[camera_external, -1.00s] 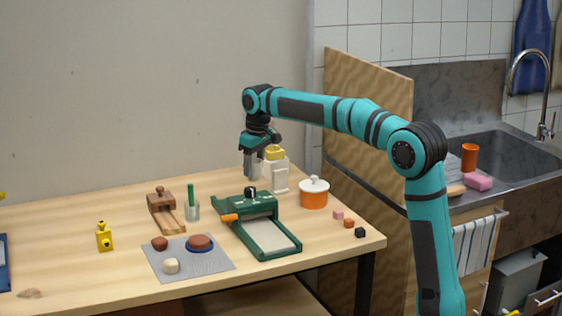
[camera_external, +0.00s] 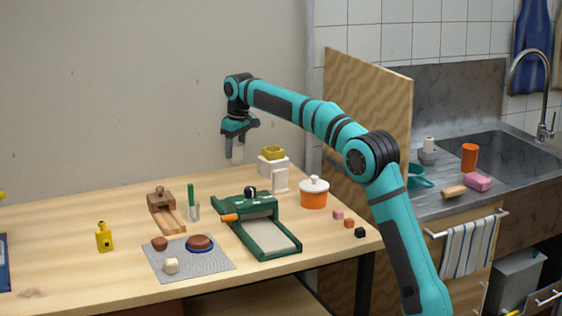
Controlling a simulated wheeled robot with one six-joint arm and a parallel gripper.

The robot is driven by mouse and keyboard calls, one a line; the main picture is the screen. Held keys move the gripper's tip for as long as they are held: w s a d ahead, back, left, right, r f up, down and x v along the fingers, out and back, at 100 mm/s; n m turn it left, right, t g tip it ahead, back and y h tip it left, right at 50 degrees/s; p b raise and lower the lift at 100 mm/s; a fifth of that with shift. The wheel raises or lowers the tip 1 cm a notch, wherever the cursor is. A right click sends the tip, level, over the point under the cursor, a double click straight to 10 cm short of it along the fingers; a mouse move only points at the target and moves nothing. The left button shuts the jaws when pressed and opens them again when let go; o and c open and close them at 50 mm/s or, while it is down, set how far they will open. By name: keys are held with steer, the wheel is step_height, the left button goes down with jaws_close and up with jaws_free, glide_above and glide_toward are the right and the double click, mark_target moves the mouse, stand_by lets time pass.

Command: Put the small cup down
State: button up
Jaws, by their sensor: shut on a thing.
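My gripper (camera_external: 237,155) hangs fingers-down in the air over the back of the wooden table, left of the white stepped block. It is shut on a small pale thing, taken to be the small cup (camera_external: 238,152). The cup is mostly hidden by the fingers and hard to tell from them at this size. It is held clear of the tabletop, apart from everything on the table.
A yellow container (camera_external: 273,153) sits on the white block (camera_external: 280,179). In front are a green roller press (camera_external: 247,205), a glass with a green stick (camera_external: 192,211) and an orange lidded pot (camera_external: 314,198). The back left of the table (camera_external: 110,205) is clear.

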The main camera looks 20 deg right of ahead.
mark_target(234, 156)
steer(key=shift+w, duration=0.6)
steer(key=shift+w+f, duration=0.1)
steer(key=shift+f, duration=1.75)
steer(key=shift+w+f, duration=0.15)
steer(key=shift+f, duration=1.45)
steer(key=shift+f, duration=0.15)
steer(key=o, duration=1.1)
steer(key=shift+c, duration=0.2)
